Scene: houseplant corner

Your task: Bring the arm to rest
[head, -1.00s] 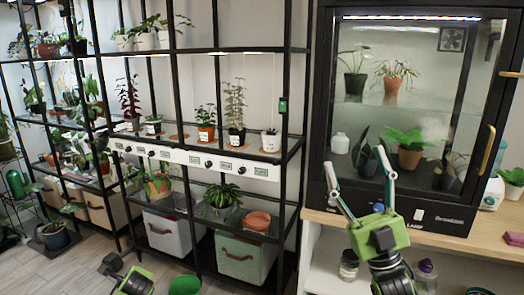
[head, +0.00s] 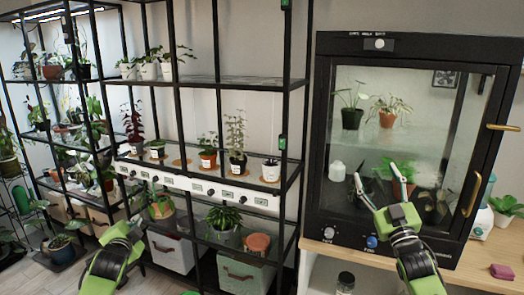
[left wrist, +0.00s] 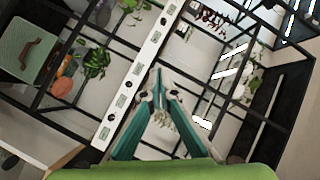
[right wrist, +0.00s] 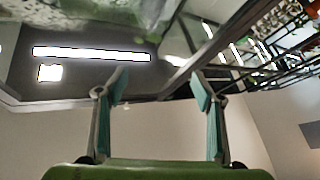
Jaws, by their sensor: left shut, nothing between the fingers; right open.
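My left gripper (head: 136,220) is in the lower left of the head view, in front of the shelving rack. In the left wrist view its teal fingers (left wrist: 159,72) meet at the tips with nothing between them. My right gripper (head: 377,172) is in front of the glass front of the black plant cabinet (head: 312,150). Its two fingers are spread apart and empty, as the right wrist view also shows (right wrist: 158,84). I cannot tell how far the right fingertips are from the glass.
The black shelving rack (head: 230,80) with potted plants and a white label rail (head: 205,187) stands at left and centre. Open floor shows at lower left.

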